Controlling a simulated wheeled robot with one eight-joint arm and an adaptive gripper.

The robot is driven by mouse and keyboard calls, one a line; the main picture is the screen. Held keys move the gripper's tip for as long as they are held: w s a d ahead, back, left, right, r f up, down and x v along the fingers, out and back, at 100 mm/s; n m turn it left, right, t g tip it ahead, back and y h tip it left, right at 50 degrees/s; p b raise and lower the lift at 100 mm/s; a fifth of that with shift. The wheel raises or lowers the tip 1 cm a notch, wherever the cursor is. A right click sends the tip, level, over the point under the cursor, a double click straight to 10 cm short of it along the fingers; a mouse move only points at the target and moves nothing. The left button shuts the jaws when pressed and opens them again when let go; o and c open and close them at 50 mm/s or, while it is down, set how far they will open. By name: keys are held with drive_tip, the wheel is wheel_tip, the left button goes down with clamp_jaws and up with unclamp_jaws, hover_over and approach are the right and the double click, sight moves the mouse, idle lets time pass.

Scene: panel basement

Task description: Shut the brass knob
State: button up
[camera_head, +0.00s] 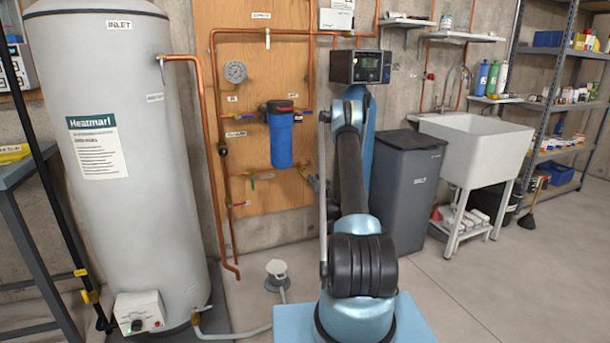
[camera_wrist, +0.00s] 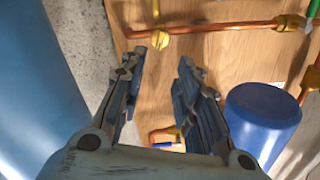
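A small round brass knob (camera_wrist: 160,40) shows in the wrist view on a horizontal copper pipe against the wooden panel, at the top middle. The knob lies beyond the fingertips, in line with the gap and nearer the left finger. The fingers do not appear to touch it. In the head view my arm covers the right edge of the panel, and I cannot clearly make out the knob or the gripper there.
A blue filter housing (camera_head: 281,138) hangs on the panel and stands close to the right finger in the wrist view (camera_wrist: 262,110). A green-handled brass valve (camera_wrist: 292,22) is on the same pipe. A grey bin (camera_head: 405,185) and water heater (camera_head: 125,160) flank the panel.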

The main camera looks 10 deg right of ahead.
sight(304, 170)
drive_tip(key=x, duration=1.3)
drive_tip(key=shift+a, duration=0.1)
clamp_jaws()
